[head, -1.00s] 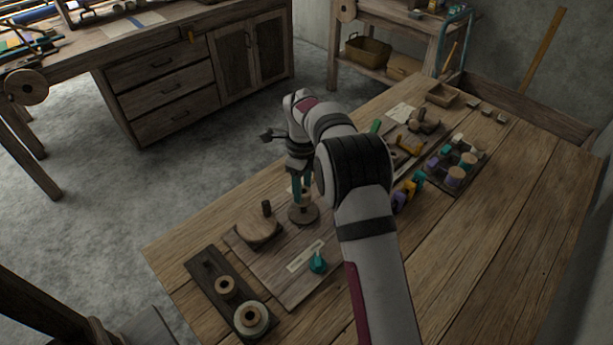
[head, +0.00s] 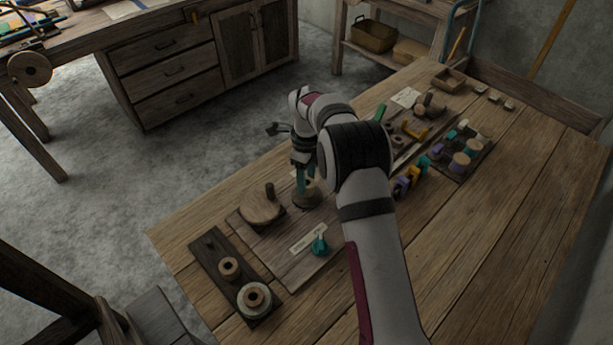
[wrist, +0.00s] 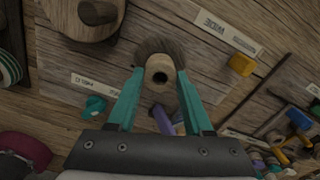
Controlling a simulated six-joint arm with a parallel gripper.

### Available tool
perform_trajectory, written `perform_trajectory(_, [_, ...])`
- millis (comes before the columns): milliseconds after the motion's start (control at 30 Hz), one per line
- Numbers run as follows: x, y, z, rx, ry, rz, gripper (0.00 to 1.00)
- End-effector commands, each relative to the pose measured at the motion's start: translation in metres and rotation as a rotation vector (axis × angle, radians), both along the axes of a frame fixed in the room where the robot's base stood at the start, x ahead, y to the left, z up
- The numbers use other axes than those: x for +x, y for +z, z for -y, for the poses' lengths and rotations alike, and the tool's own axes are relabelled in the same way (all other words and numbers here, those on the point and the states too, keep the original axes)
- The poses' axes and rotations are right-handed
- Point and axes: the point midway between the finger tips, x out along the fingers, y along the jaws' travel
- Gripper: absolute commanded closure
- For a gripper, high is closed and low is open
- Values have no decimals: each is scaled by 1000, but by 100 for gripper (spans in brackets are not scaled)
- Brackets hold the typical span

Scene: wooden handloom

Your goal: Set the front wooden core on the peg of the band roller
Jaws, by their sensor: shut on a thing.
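My gripper (head: 306,188) is shut on a pale wooden core (wrist: 160,76), with one teal finger on each side of it. In the wrist view the core's dark round hole faces the camera. A dark round wooden disc (wrist: 152,45) lies right behind the core; in the head view this disc (head: 304,200) sits on the board under my fingertips. I take it for the band roller's base. Its peg is hidden, so I cannot tell whether the core is around it. A round wooden block (head: 260,211) with a dark upright peg stands left of the disc.
A dark tray (head: 213,247) at the front left holds another wooden core (head: 229,267) and a pale green spool (head: 254,300). A teal knob (head: 320,245) is on the board. A rack of coloured spools (head: 465,155) stands to the right.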

Motion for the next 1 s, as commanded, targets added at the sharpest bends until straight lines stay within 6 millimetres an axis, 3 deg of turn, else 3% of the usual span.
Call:
perform_trajectory(800, [0, -12, 0, 0, 0, 0, 85])
perform_trajectory(833, [0, -12, 0, 0, 0, 0, 44])
perform_trajectory(1000, [0, -12, 0, 0, 0, 0, 14])
